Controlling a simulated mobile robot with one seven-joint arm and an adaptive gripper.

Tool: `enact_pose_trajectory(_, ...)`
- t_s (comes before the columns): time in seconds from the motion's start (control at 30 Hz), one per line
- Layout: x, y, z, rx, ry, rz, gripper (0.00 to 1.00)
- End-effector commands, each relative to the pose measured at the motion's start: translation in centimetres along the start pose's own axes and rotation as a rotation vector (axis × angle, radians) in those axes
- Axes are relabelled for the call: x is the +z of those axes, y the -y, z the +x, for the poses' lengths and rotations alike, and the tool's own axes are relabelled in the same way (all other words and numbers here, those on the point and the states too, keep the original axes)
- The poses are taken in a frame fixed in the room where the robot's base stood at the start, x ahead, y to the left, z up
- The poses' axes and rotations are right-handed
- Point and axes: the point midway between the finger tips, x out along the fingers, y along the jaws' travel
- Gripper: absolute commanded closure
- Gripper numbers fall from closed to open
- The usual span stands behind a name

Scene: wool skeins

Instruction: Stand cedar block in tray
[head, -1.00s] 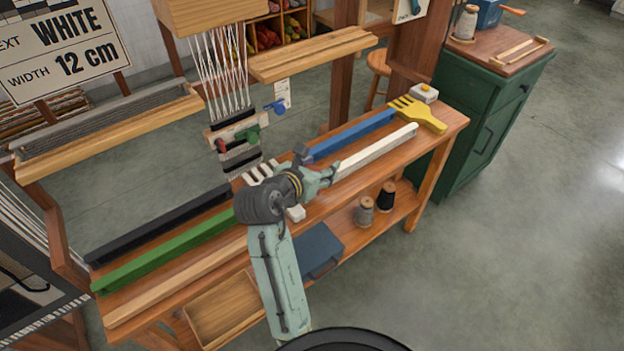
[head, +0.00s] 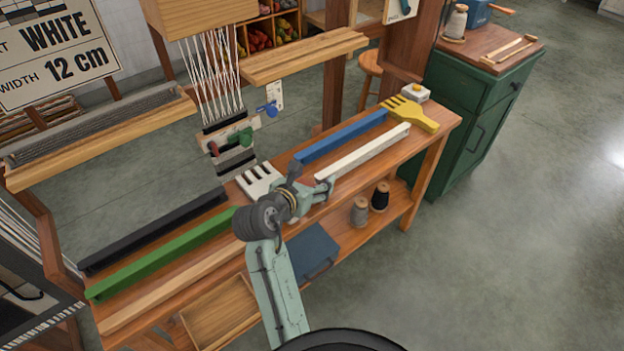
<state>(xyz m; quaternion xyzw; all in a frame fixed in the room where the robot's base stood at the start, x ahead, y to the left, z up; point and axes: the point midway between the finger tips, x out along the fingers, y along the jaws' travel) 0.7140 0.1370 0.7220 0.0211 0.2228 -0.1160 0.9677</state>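I cannot make out a cedar block for certain in the head view. A shallow wooden tray (head: 220,312) sits low under the left part of the bench, and its visible inside looks empty. My gripper (head: 314,184) is over the middle of the wooden bench (head: 345,195), beside the left end of the white bar (head: 365,152). The blue bar (head: 342,138) lies just behind. The fingers are small and partly hidden by my wrist, so their opening and any hold are unclear.
Black (head: 155,232) and green (head: 162,252) bars lie on the bench's left part. A white slotted piece (head: 258,180) is behind my wrist. A yellow comb (head: 408,112) lies at the right end. Two spools (head: 360,211) and a blue box (head: 312,252) are on the lower shelf.

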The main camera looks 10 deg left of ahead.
Motion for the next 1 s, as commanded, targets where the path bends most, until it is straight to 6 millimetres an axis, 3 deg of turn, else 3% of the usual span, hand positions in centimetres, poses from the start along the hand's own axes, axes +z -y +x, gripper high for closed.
enact_pose_trajectory(0.43,0.3,-0.1,-0.7,0.002,0.002,-0.001,0.31)
enact_pose_trajectory(0.8,0.3,-0.1,-8.0,0.004,0.002,-0.001,0.31)
enact_pose_trajectory(1.0,0.3,-0.1,-11.1,0.003,0.001,0.0,0.31)
